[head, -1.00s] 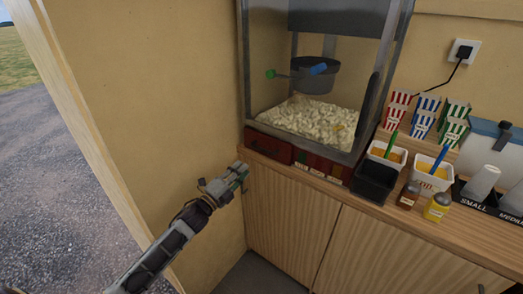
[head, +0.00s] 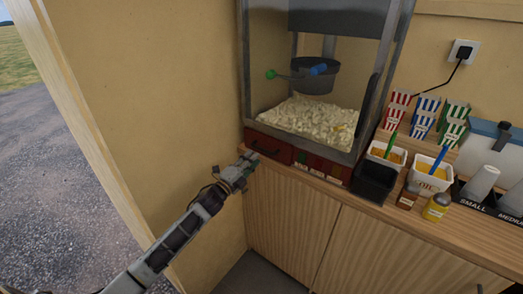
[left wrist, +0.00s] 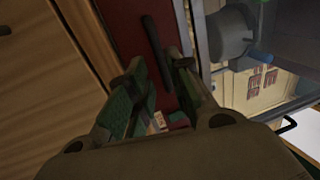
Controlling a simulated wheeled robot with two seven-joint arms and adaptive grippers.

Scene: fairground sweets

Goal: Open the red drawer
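The red drawer (head: 269,147) sits shut in the base of the popcorn machine, at its left end, just above the counter. Its dark bar handle (left wrist: 157,50) shows in the left wrist view, running up from between my fingertips. My left gripper (head: 247,160) is at the drawer's front, close to the handle. In the left wrist view the left gripper (left wrist: 158,68) is open, with one finger on each side of the handle's near end. Whether a finger touches the handle I cannot tell. My right gripper is not in view.
The popcorn machine (head: 358,100) stands on the wooden counter (head: 330,188), with popcorn behind its glass. A black bin (head: 374,182), white tubs and small bottles stand to the right. A tan wall (head: 170,100) is close on the left.

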